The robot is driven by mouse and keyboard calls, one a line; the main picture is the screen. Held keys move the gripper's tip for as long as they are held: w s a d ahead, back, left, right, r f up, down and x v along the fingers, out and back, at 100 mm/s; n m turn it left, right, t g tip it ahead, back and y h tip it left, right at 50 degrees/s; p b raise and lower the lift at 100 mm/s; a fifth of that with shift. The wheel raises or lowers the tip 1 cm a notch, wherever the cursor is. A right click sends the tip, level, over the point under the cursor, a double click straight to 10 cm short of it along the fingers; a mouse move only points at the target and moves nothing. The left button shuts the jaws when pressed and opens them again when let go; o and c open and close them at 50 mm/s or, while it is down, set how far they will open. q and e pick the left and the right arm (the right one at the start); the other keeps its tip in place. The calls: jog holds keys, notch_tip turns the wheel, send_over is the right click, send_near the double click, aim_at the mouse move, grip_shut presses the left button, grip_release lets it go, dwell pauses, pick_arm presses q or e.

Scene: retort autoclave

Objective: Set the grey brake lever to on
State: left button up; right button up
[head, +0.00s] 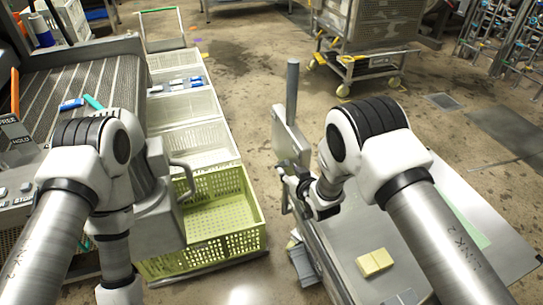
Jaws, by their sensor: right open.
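My right gripper (292,178) is open beside the near left edge of a grey cart on the right. A grey upright bar (292,88) rises just beyond it, above a flat grey plate (284,138). I cannot tell whether this bar is the brake lever, and no on mark is readable there. The gripper overlaps the plate's near end; contact is unclear. A grey housing with a curved handle (184,178) stands left of centre. My left arm folds down in front of the conveyor, and its gripper is out of the picture.
A conveyor (95,85) is at the left, beside a panel marked FREE and HOLD (17,130) and an orange handle (14,92). White crates (205,145) and a green crate (245,240) form a row. A wheeled cart (372,65) stands behind. Floor between is clear.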

aim_at(284, 164)
jog(key=x, duration=0.6)
jog(key=shift+w+f, duration=0.2)
jog(key=shift+w, duration=0.15)
jog(key=shift+s+r, duration=0.1)
jog(key=shift+d, duration=0.1)
jog(key=shift+c, duration=0.6)
grip_shut()
